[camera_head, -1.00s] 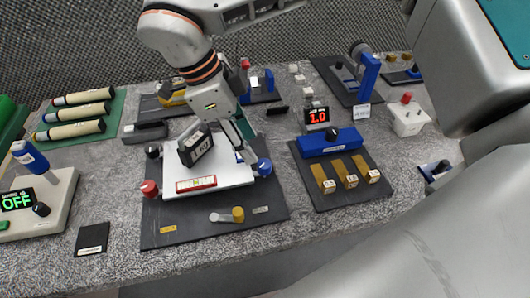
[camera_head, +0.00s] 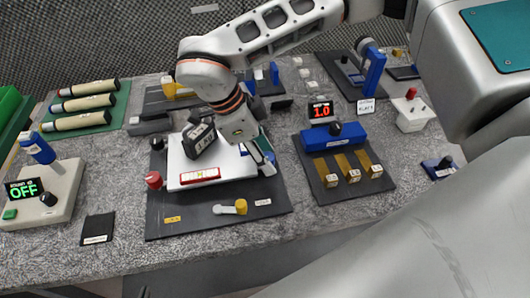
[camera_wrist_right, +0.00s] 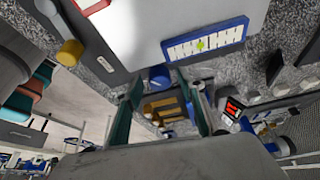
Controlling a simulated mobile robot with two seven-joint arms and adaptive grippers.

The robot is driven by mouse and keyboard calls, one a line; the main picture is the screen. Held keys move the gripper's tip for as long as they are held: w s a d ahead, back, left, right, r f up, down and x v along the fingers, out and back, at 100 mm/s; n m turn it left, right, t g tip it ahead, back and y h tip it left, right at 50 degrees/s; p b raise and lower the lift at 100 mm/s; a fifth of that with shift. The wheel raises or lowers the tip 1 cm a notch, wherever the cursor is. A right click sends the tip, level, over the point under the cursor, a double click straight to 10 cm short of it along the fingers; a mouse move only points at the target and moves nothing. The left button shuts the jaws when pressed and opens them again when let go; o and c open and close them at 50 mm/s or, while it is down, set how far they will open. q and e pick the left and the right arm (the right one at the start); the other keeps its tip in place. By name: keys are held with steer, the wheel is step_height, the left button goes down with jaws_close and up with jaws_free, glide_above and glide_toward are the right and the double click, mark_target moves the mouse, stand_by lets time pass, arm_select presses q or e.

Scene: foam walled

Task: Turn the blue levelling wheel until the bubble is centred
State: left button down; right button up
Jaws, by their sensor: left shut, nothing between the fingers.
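The blue levelling wheel (camera_head: 269,167) is at the right side of the white plate (camera_head: 240,166), partly hidden by my right gripper (camera_head: 264,157). The right wrist view shows the wheel (camera_wrist_right: 159,77) ahead of and between the teal fingertips of the right gripper (camera_wrist_right: 158,88), with gaps on both sides; the fingers are open. A blue-framed vial (camera_wrist_right: 228,38) on the plate shows a green bubble (camera_wrist_right: 200,45) near its middle; exact centring cannot be told. A red-framed vial (camera_head: 200,176) lies along the plate's front edge. My left gripper is not in view.
A small yellow-ended lever (camera_head: 240,207) is in front. A blue block with brass keys (camera_head: 333,139) stands to the right.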

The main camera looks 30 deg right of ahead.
steer(key=c, duration=1.1)
steer(key=shift+w+m+g+y+p, duration=0.1)
steer(key=shift+m+g+y+p, duration=0.25)
steer(key=shift+m, duration=0.8)
steer(key=shift+m+g+y+p, duration=0.1)
steer(key=shift+m+g, duration=0.35)
steer(key=shift+m, duration=0.7)
steer(key=o, duration=1.1)
steer(key=shift+r, duration=0.1)
steer(key=shift+v, duration=3.95)
